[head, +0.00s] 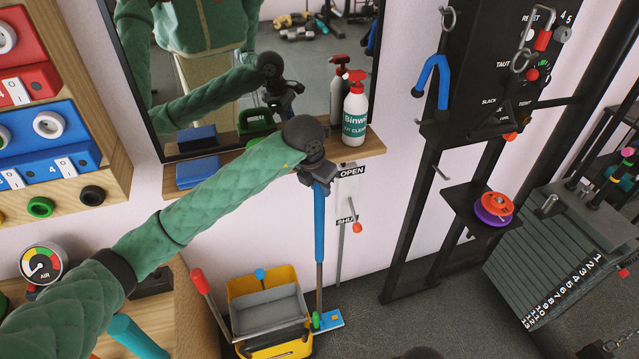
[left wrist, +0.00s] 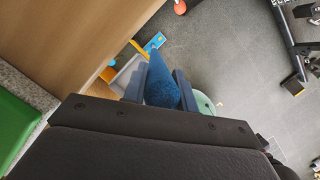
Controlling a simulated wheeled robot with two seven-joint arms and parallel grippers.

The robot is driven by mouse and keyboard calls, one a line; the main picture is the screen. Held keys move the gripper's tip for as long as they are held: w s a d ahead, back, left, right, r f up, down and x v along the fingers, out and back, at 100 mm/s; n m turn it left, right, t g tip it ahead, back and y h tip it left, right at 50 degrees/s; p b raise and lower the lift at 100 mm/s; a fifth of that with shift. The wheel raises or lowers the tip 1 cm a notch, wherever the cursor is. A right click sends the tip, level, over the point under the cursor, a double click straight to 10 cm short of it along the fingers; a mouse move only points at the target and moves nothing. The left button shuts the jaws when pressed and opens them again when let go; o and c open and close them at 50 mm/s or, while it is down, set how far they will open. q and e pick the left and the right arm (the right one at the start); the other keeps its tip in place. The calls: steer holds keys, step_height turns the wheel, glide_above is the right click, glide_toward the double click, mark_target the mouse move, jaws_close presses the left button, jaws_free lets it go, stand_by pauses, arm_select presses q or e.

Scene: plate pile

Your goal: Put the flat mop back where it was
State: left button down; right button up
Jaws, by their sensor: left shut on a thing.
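The flat mop (head: 319,235) has a blue pole that hangs nearly upright below my left gripper. Its blue flat head (head: 327,320) is low, near the floor, at the right side of the yellow bucket (head: 240,286); I cannot tell whether it touches the floor. My left gripper (head: 321,181) is shut on the upper end of the pole, in front of the wall just below the shelf. In the left wrist view the blue pole (left wrist: 160,88) runs down between the two fingers, with the head (left wrist: 155,42) beyond.
A shelf (head: 374,147) under the mirror holds a red-topped spray bottle (head: 355,110), a green caddy and a blue block. An OPEN/SHUT slider sign (head: 347,195) is right of the pole. The black rack (head: 400,230) stands further right. Grey floor (head: 365,325) is free between.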

arm_select(q)
steer(key=shift+f, duration=0.1)
arm_select(e)
steer(key=shift+w, duration=0.15)
arm_select(q)
steer(key=c, duration=1.1)
jaws_free()
arm_select(e)
steer(key=shift+a+r, duration=0.15)
steer(key=shift+r, duration=0.1)
arm_select(q)
steer(key=b+v, duration=0.1)
steer(key=v, duration=0.3)
steer(key=shift+b, duration=0.3)
steer(key=b+v, duration=0.1)
steer(key=v, duration=0.7)
steer(key=shift+b, duration=0.4)
arm_select(e)
steer(key=shift+t+y, duration=0.5)
steer(key=shift+t, duration=0.1)
steer(key=a+f, duration=0.1)
steer(key=w+a+f, duration=0.1)
steer(key=a+f, duration=0.1)
steer(key=shift+w+a+f, duration=0.1)
steer(key=shift+a+f, duration=0.05)
steer(key=shift+a, duration=0.1)
